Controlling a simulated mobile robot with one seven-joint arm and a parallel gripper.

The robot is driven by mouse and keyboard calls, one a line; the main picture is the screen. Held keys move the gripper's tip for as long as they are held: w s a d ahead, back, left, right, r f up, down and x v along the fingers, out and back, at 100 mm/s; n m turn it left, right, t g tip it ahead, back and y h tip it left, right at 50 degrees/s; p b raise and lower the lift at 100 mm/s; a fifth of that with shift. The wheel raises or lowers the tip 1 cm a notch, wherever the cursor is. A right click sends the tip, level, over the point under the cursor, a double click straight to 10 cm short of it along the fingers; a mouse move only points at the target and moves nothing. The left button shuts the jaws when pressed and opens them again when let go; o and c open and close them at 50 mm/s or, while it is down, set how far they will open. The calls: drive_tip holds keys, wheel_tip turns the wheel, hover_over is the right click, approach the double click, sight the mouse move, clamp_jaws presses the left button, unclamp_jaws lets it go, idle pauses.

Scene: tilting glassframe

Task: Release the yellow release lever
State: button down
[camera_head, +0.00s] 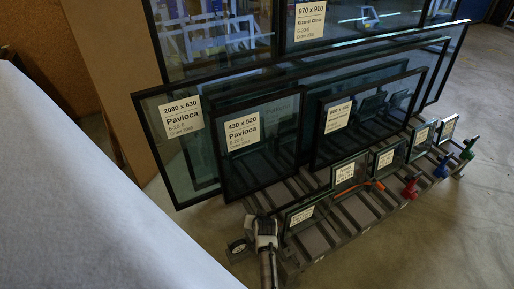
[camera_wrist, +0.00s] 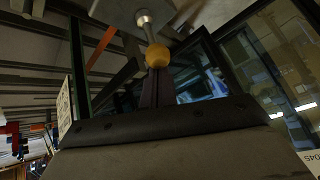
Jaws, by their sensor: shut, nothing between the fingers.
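The yellow release lever shows in the wrist view as a yellow ball knob (camera_wrist: 158,56) on a short metal rod. My gripper (camera_wrist: 157,76) is shut and empty, its dark fingers pointing at the knob. The fingertips are right at the knob's near side; I cannot tell whether they touch it. In the head view my gripper (camera_head: 264,221) is at the near left end of the glass rack (camera_head: 313,240). The yellow knob cannot be made out there, probably hidden by my arm.
Framed glass panes with white labels (camera_head: 243,138) stand upright in the rack. An orange strip (camera_head: 376,184) lies among the rack slots. Red (camera_head: 410,187), blue (camera_head: 441,170) and green (camera_head: 467,154) parts sit along the right edge. The floor at right is clear.

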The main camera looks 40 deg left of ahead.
drive_tip(key=shift+d+f, duration=0.1)
drive_tip(key=shift+d, duration=0.05)
drive_tip(key=d+y+b, duration=0.1)
drive_tip(key=s+d+t+y+b, duration=0.1)
drive_tip(key=b, duration=0.1)
drive_tip(key=shift+f, duration=0.4)
drive_tip(key=shift+d+r+y, duration=0.1)
drive_tip(key=shift+d+y, duration=0.1)
drive_tip(key=shift+y, duration=0.2)
drive_tip(key=shift+s+d, duration=0.25)
drive_tip(key=shift+d, duration=0.15)
drive_tip(key=shift+a, duration=0.1)
drive_tip(key=shift+w+a+b, duration=0.3)
drive_tip(key=shift+w+a, duration=0.05)
drive_tip(key=shift+a, duration=0.35)
